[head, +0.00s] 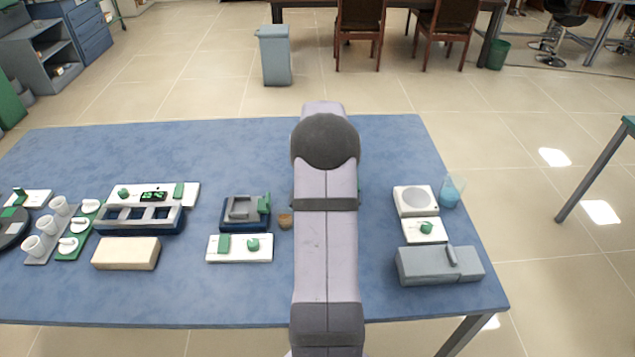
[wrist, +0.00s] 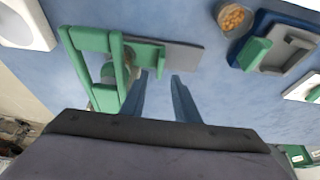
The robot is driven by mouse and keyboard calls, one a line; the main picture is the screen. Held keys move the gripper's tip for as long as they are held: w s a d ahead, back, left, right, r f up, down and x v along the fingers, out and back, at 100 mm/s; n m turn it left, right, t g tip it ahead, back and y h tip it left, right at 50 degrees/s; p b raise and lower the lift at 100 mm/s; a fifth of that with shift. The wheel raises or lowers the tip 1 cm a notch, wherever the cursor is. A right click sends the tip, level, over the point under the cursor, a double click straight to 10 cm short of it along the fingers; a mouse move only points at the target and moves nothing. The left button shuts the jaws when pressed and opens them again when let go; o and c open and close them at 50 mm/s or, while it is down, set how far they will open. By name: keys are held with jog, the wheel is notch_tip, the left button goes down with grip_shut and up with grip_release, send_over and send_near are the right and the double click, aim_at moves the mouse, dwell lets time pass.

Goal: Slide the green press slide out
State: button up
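In the wrist view a press with an upright green frame (wrist: 90,65) stands at the left. A green slide piece (wrist: 147,54) reaches out from it to the right over a flat grey base (wrist: 182,57). My gripper (wrist: 161,78) is open and empty. Its two blue-grey fingers are apart, with their tips just below the grey base and the green slide in the picture; I cannot tell if they touch. In the head view my arm hides the gripper and nearly all of the press.
A small bowl of orange-brown pellets (wrist: 233,18) and a blue-based fixture with a green block (wrist: 255,52) lie to the right in the wrist view. In the head view a white balance (head: 415,200), a beaker (head: 451,188) and a grey box (head: 438,266) stand right of my arm.

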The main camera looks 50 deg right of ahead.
jog(key=shift+p+x, duration=1)
jog(key=shift+x, duration=2.3)
jog(key=shift+w, duration=0.1)
grip_shut()
